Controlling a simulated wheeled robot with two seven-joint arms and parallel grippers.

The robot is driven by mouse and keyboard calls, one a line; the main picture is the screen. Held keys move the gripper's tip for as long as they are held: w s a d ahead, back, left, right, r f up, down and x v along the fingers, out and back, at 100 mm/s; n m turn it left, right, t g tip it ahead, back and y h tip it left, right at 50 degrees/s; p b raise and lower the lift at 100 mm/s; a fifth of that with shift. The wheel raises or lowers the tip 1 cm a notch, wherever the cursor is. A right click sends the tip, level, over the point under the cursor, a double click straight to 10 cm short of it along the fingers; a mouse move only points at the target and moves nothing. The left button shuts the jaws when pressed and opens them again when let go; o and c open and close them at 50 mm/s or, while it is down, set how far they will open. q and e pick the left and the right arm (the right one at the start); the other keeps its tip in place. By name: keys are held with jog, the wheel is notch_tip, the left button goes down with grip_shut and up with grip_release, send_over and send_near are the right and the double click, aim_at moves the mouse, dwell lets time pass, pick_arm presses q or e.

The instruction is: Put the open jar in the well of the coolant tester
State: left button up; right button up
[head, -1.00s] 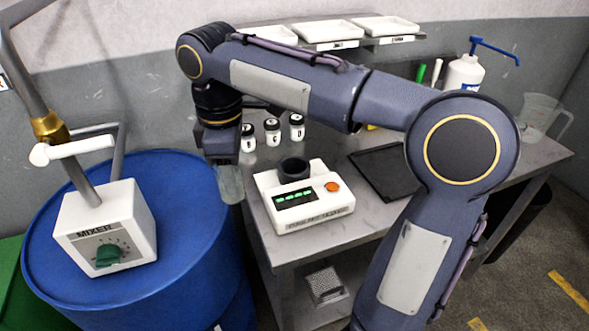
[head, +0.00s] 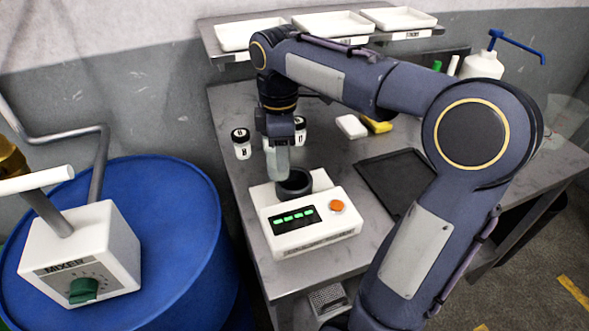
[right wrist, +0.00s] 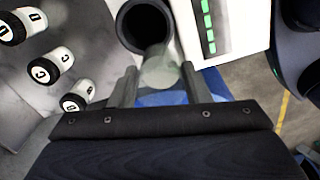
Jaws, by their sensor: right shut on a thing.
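The coolant tester (head: 325,238) is a white box with a green display and an orange button, standing near the table's front left edge. Its dark round well (head: 294,185) is at the back of its top and looks empty in the right wrist view (right wrist: 143,25). My right gripper (head: 277,143) is shut on the clear, greyish jar (head: 278,163), which hangs upright just behind and left of the well, apparently outside it. In the right wrist view the jar (right wrist: 162,72) sits between the two fingers beside the well's rim. My left gripper is out of view.
Small white jars with black lids and letters (head: 241,145) stand behind the gripper. A black tray (head: 398,180), a white block (head: 351,126) and a yellow one (head: 377,125) lie to the right. A blue drum (head: 175,215) with a mixer (head: 85,255) stands left.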

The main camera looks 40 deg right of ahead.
jog(key=shift+d+f+b, duration=0.1)
jog(key=shift+d+f, duration=0.5)
jog(key=shift+f, duration=0.65)
jog(key=shift+d+f+b, duration=0.1)
jog(key=shift+d+f, duration=0.5)
jog(key=shift+f, duration=0.6)
jog(key=shift+d+f+b, duration=0.1)
jog(key=shift+d+f, duration=0.5)
jog(key=shift+f, duration=0.65)
jog(key=shift+f, duration=0.2)
jog(key=o, duration=1)
jog(key=shift+o, duration=0.2)
notch_tip(320, 180, up, 12)
jog(key=p, duration=0.2)
jog(key=s+a+f+m+t+y, duration=0.1)
jog(key=s+a+f+m+t, duration=0.1)
jog(key=s+a+f+m, duration=0.1)
jog(key=s+a+f+m+t+y, duration=0.1)
jog(key=s+a+f+m, duration=0.3)
jog(key=s, duration=0.4)
jog(key=s+a+f+m+t+y, duration=0.1)
jog(key=s+a+f+m+t, duration=0.1)
jog(key=s+a+f+m, duration=0.2)
jog(key=shift+s+a+f+m+t+y, duration=0.1)
jog(key=shift+s+a+m+t+y, duration=0.1)
jog(key=shift+s+a+m, duration=0.45)
jog(key=shift+s+a+f+m+t+y, duration=0.1)
jog(key=shift+s+a+m+y, duration=0.15)
jog(key=shift+a+m, duration=0.35)
jog(key=shift+a, duration=0.1)
